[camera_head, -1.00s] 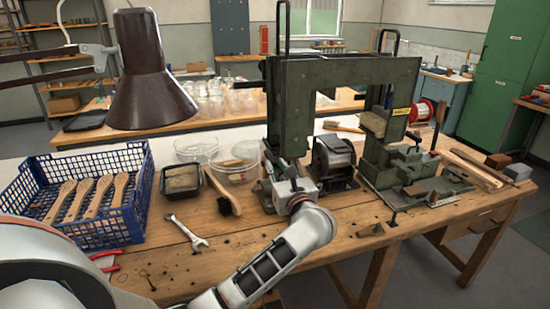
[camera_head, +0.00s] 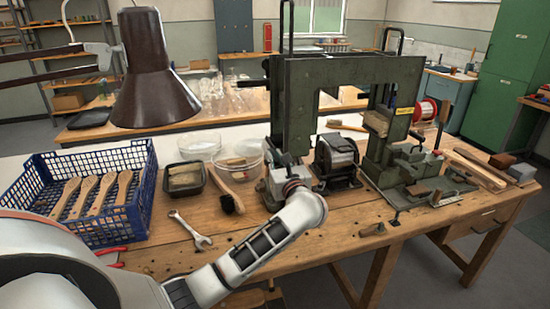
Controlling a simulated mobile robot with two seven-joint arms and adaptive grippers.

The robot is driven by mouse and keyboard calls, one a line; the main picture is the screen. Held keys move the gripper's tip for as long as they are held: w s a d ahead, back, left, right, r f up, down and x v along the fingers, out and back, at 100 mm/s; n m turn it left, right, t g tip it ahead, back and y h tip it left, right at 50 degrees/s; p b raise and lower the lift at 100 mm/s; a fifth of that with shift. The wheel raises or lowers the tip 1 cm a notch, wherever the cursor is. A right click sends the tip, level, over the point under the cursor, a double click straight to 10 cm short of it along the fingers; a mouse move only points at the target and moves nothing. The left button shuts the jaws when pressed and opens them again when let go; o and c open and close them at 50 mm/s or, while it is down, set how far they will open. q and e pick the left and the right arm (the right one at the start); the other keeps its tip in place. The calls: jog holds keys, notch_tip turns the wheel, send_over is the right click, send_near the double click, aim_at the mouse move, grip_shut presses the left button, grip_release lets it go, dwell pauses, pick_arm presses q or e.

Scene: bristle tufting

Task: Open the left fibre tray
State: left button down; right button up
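The dark green tufting machine (camera_head: 345,68) stands on the wooden bench, with an upright column at its left. My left arm comes in from the lower left and its gripper (camera_head: 276,176) is at the foot of that left column, beside the clear bowls. The fingers are small and partly hidden by my wrist, so I cannot tell whether they are open or shut. I cannot make out a left fibre tray for certain; that part of the machine is mostly behind my arm. A black tray (camera_head: 184,191) of pale fibre sits left of the gripper, apart from it. My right gripper is not in view.
A blue crate (camera_head: 108,233) with several wooden brush handles stands at the left. A brush (camera_head: 224,188), a wrench (camera_head: 189,230) and clear bowls (camera_head: 200,147) lie near my arm. A brown lamp (camera_head: 151,80) hangs above. The front middle of the bench is fairly clear.

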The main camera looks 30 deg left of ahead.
pick_arm(q)
jog(key=s+a+p, duration=0.1)
jog(key=s+a, duration=0.8)
jog(key=s, duration=0.1)
jog(key=shift+s+p, duration=0.4)
jog(key=shift+a+f, duration=0.1)
jog(key=shift+a, duration=0.05)
jog(key=c, duration=2.3)
grip_release()
jog(key=shift+s, duration=0.1)
jog(key=shift+c, duration=0.2)
jog(key=shift+a, duration=0.1)
jog(key=v, duration=1.2)
